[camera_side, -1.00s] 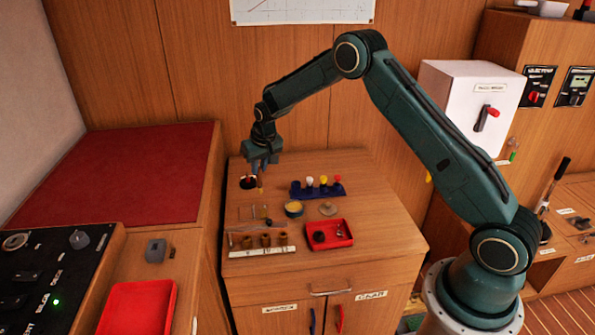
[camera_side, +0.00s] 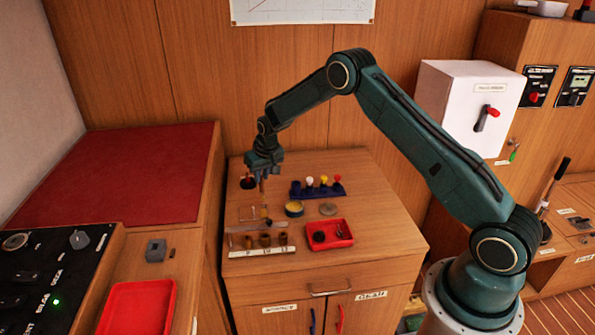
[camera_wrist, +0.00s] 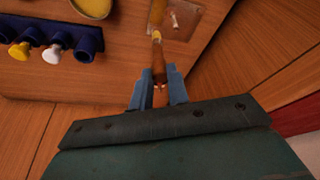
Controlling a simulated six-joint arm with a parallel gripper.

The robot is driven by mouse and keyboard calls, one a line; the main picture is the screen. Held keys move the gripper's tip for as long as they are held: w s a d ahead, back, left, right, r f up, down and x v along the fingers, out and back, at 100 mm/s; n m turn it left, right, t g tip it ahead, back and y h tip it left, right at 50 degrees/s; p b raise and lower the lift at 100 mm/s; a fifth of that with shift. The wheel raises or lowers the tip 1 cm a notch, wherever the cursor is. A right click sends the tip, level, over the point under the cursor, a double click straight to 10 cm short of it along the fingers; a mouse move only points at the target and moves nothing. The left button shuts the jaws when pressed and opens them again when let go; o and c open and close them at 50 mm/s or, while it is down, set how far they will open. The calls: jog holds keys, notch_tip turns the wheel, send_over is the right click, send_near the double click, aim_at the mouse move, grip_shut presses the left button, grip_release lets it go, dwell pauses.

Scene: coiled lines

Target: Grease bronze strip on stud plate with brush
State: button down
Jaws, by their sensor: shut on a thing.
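My gripper (camera_side: 264,168) is shut on the brush (camera_wrist: 158,65), by its brown handle. The brush hangs roughly upright below the jaws in the side view, and its tip looks yellow in the wrist view. The stud plate (camera_wrist: 183,20) is a thin, pale plate with a small stud, just beyond the tip; it also shows in the side view (camera_side: 247,214). The bronze strip (camera_wrist: 157,12) appears as a brownish piece on the plate, in line with the brush. I cannot tell whether the tip touches it. An open tin of yellow grease (camera_side: 294,208) stands to the right.
A blue rack (camera_side: 316,190) with coloured knobs stands behind the tin. A grey disc (camera_side: 328,209) and a red tray (camera_side: 343,240) lie to the right. A labelled white strip with brown bushings (camera_side: 262,251) is in front. A dark round holder (camera_side: 248,183) is behind the plate.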

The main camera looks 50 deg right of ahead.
aim_at(262, 185)
jog(key=shift+f, duration=1.3)
jog(key=shift+f, duration=0.65)
dwell(0.4)
jog(key=shift+s+a, duration=0.1)
jog(key=shift+a, duration=0.05)
jog(key=shift+s+a, duration=0.35)
jog(key=shift+s, duration=0.05)
jog(key=shift+a, duration=0.1)
dwell(0.5)
jog(key=shift+s+a, duration=0.1)
jog(key=shift+s, duration=0.05)
jog(key=shift+s+a, duration=0.3)
jog(key=shift+s+a, duration=0.1)
dwell(0.4)
jog(key=shift+s+a, duration=0.35)
